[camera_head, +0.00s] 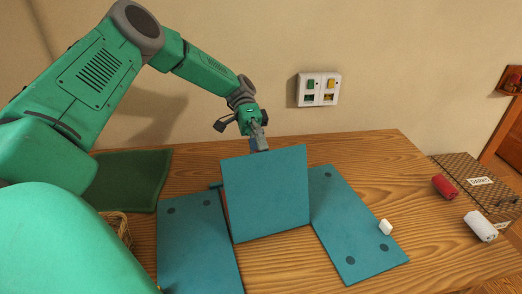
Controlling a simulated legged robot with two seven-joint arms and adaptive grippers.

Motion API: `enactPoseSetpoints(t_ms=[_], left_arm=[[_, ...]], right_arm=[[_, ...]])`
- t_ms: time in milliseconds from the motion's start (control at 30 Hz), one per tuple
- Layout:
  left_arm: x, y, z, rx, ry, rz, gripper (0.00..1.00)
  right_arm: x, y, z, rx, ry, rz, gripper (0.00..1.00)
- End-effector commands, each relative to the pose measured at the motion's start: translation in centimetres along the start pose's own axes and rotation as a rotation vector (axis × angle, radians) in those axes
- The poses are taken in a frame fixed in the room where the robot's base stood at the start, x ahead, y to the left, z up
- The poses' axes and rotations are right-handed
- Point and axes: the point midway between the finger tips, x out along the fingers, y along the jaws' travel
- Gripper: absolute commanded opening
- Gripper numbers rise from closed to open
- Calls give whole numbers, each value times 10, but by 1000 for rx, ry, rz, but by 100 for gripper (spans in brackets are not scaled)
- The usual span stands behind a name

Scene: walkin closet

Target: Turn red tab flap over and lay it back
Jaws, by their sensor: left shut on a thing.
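The flap (265,195) is a square teal panel raised steeply between two flat teal panels, the left panel (195,245) and the right panel (345,225). Its broad plain face is towards me. A thin reddish strip shows along its left edge; the red tab itself I cannot make out. My left gripper (259,143) is at the middle of the flap's top edge and is shut on it, with its fingertips partly hidden behind the edge. My right gripper is not in view.
A green cloth (135,178) and a wicker basket (120,228) are at left. Bare wood lies behind the panels.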

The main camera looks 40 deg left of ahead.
Motion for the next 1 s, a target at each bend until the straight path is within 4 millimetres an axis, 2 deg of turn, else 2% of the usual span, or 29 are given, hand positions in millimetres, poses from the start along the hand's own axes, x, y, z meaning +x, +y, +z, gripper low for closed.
enactPoseSetpoints(t_ms=[33,167,500,633,1000], left_arm=[[2,-7,3,-12,-5,-4,33],[-2,-7,4,-12,-4,-4,33],[-50,-2,0,-6,-1,-7,33],[-63,-1,-1,-5,-1,-6,33],[-73,1,-1,0,-1,-2,33]], right_arm=[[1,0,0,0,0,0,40],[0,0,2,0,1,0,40],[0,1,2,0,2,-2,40],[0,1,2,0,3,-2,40],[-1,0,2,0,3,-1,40]])
